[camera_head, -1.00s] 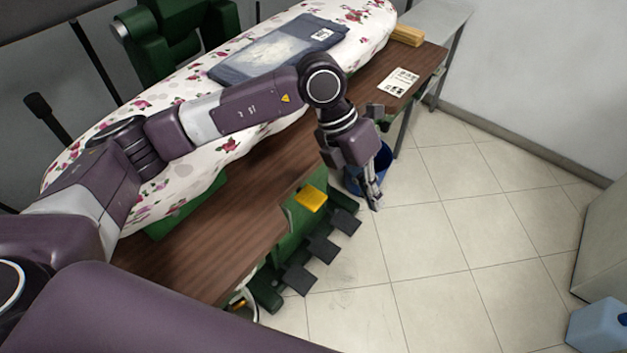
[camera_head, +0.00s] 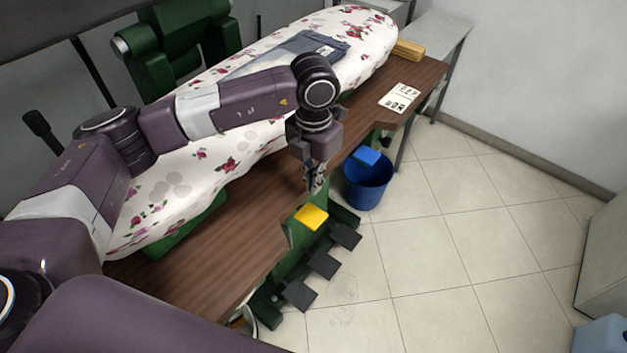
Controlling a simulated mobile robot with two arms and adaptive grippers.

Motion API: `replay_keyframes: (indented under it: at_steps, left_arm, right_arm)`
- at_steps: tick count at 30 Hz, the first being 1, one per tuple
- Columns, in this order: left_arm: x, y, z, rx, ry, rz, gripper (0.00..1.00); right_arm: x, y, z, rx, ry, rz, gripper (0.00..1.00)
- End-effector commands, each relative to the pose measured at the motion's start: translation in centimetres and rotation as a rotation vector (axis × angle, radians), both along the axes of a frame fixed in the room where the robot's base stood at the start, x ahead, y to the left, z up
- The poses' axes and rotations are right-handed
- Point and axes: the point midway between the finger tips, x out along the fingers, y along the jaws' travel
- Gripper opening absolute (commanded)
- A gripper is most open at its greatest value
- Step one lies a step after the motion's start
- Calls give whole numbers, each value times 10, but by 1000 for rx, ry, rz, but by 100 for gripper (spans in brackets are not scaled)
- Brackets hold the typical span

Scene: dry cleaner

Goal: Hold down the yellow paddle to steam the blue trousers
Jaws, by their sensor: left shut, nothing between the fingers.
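The yellow paddle (camera_head: 312,217) sits on the green machine below the front edge of the wooden shelf. My left gripper (camera_head: 313,190) is shut and empty, pointing down just above the yellow paddle in the picture; I cannot tell whether it touches. The blue trousers (camera_head: 318,45) lie folded on the flowered pressing board, partly hidden behind my left arm. My right gripper is not in view.
Several dark pedals (camera_head: 323,264) stick out below the yellow paddle. A blue bucket (camera_head: 368,187) stands beside the machine. A printed card (camera_head: 400,97) and a yellow block (camera_head: 408,50) lie on the wooden shelf (camera_head: 215,250).

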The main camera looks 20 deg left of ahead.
Motion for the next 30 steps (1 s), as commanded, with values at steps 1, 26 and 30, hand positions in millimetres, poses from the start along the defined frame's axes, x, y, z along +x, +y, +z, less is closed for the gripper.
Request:
replay_keyframes:
  at_steps: [1, 26, 30]
  left_arm:
    - [-2, 0, -11, 1, 6, 0, 0]
    - [0, -1, -108, -2, 0, -2, 0]
    - [0, -1, -107, -2, 0, -2, 0]
  right_arm:
    - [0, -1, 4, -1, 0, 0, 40]
    - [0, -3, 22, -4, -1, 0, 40]
    - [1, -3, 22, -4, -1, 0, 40]
